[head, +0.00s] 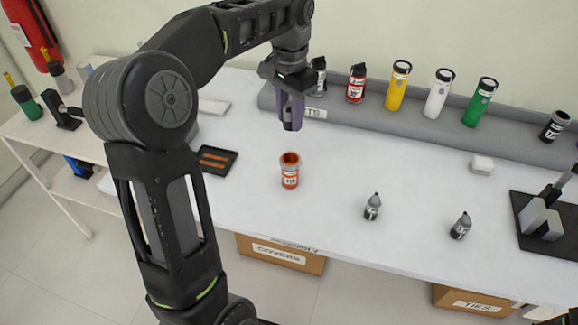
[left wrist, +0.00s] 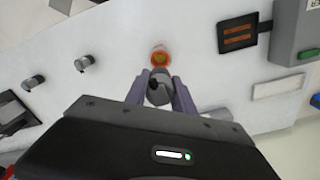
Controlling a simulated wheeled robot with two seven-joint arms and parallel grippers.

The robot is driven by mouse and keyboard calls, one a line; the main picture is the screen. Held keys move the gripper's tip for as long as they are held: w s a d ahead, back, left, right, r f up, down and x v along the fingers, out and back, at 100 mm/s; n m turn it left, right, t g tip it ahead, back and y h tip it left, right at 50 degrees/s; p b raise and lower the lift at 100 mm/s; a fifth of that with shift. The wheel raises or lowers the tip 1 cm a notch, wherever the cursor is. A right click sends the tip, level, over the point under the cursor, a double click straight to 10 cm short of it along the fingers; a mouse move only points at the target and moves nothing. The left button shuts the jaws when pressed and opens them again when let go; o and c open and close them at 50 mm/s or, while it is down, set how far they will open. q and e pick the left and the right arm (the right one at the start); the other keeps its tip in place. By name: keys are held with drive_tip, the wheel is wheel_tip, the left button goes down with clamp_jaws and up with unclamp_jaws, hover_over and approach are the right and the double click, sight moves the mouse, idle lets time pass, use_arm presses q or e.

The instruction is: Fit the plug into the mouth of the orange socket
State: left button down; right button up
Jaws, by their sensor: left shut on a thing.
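The orange socket (head: 290,172) stands upright on the white table, its open mouth facing up, with a white label on its side. My left gripper (head: 291,116) is in the air above the table, behind and above the socket in the head view. Its purple fingers are shut on the grey plug (left wrist: 159,90), mostly hidden between them in the head view. In the left wrist view the orange socket (left wrist: 160,57) shows just beyond the plug, apart from it.
Two small grey bottle-shaped pieces (head: 372,207) (head: 461,226) stand right of the socket. A black tray with orange bars (head: 216,160) lies to its left. A grey shelf (head: 420,133) with several coloured cylinders runs along the back. A black fixture (head: 545,222) stands at far right.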

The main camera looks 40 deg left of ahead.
sight(290, 125)
use_arm(q)
wheel_tip(290, 125, down, 3)
drive_tip(key=shift+f+b, duration=0.1)
drive_tip(key=shift+b, duration=0.7)
wheel_tip(290, 125, down, 3)
drive_tip(key=shift+f+p, duration=0.1)
drive_tip(key=shift+p, duration=0.4)
wheel_tip(290, 125, down, 4)
drive_tip(key=shift+r+p, duration=0.15)
drive_tip(key=shift+p, duration=0.15)
drive_tip(key=shift+f+b, duration=0.45)
drive_tip(key=shift+f, duration=0.15)
